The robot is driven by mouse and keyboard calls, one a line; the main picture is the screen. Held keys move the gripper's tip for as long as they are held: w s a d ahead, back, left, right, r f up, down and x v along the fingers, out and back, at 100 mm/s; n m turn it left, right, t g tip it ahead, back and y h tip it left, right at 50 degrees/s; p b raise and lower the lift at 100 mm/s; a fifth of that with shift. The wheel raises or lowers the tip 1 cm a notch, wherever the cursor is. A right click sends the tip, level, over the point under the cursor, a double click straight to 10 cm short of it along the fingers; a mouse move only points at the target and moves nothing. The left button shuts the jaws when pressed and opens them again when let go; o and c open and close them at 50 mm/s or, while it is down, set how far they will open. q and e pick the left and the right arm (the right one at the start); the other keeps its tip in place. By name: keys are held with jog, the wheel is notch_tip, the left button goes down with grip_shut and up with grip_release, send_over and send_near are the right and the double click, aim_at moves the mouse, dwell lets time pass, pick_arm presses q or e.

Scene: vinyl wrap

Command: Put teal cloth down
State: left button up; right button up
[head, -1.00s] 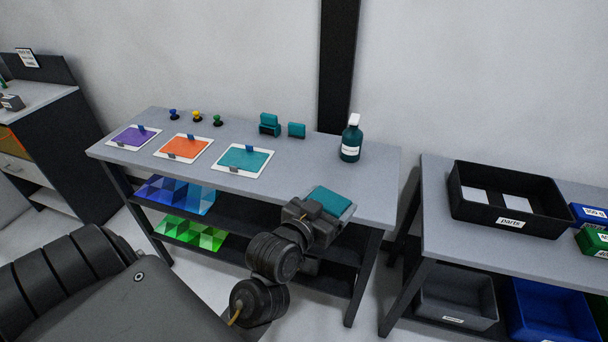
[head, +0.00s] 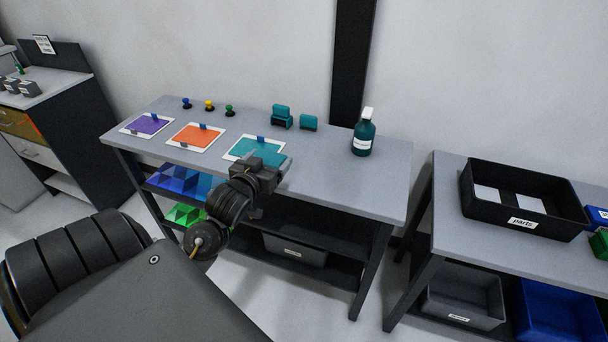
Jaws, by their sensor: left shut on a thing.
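My left gripper (head: 272,166) is shut at the near right edge of the white-bordered panel with a teal face (head: 246,149), on the grey table. The teal cloth is in or under the gripper. I cannot tell its edge from the teal panel face, and the gripper body hides part of both. Whether the cloth touches the panel is not clear. My right gripper is out of view.
Orange (head: 194,137) and purple (head: 147,125) panels lie to the left. Small coloured knobs (head: 209,106), two teal blocks (head: 282,118) and a teal bottle (head: 364,136) stand behind. The table's right part (head: 350,186) is clear. A black parts bin (head: 523,222) stands on the right table.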

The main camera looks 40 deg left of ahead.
pick_arm(q)
jog(key=w+f+p, duration=0.2)
jog(key=w+f, duration=0.2)
jog(key=w, duration=0.5)
send_over(303, 174)
jog(key=f, duration=0.2)
jog(key=s+f, duration=0.1)
jog(key=f, duration=0.1)
jog(key=shift+f+p, duration=0.3)
jog(key=shift+f, duration=0.05)
jog(key=shift+w+f, duration=0.3)
jog(key=f+p, duration=0.2)
jog(key=shift+w+f, duration=0.3)
jog(key=shift+f, duration=0.35)
jog(key=shift+f, duration=0.15)
jog(key=o, duration=0.9)
